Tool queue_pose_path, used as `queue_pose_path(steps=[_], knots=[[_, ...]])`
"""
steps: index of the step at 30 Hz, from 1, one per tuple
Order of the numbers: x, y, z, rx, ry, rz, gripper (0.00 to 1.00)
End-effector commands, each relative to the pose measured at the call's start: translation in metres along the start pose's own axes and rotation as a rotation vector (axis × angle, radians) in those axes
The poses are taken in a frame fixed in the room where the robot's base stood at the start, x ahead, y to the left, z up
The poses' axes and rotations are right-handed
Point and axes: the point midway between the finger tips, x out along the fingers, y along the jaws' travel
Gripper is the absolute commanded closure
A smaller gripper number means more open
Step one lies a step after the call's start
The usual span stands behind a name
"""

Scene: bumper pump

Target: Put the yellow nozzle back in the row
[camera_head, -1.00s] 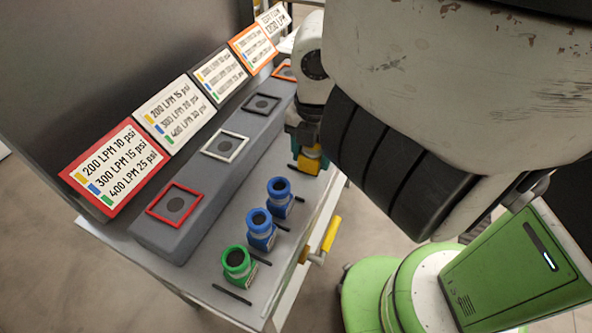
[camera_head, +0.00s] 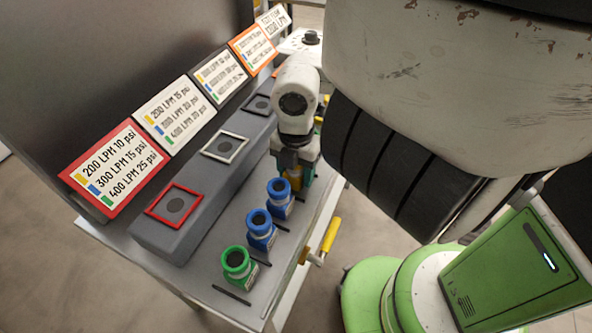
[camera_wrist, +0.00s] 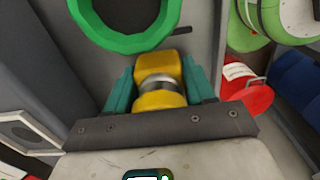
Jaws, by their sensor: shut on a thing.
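The yellow nozzle (camera_wrist: 160,93) sits between the teal fingers of my gripper (camera_wrist: 160,90) in the wrist view, with a grey band around its middle. My gripper is shut on it. In the head view my gripper (camera_head: 296,172) is at the far end of the row, just behind the far blue nozzle, and mostly hides the yellow nozzle (camera_head: 292,182). The row on the grey table (camera_head: 205,275) holds a green nozzle (camera_head: 238,263) at the near end, a middle blue nozzle (camera_head: 261,230) and a far blue nozzle (camera_head: 280,198), all upright.
A raised grey block (camera_head: 185,215) with coloured square frames runs along the row's left side. Labelled signs (camera_head: 115,167) lean behind it. Dark strips lie on the table between nozzles. A yellow handle (camera_head: 331,234) sticks out at the table's right edge.

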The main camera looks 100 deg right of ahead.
Motion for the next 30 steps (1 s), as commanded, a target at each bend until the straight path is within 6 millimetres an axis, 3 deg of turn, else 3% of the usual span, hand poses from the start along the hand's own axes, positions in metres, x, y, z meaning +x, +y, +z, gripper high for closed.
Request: queue_pose_path(steps=[3, 4, 11, 23, 30], knots=[[0.004, 0.000, 0.000, -0.001, 0.000, 0.001, 0.86], [0.003, 0.000, 0.000, 0.000, 0.000, 0.001, 0.45], [0.002, 0.000, 0.000, 0.000, 0.000, 0.000, 0.23], [-0.005, 0.000, 0.000, -0.001, -0.001, 0.000, 0.21], [-0.050, 0.000, 0.001, -0.002, -0.004, 0.001, 0.21]])
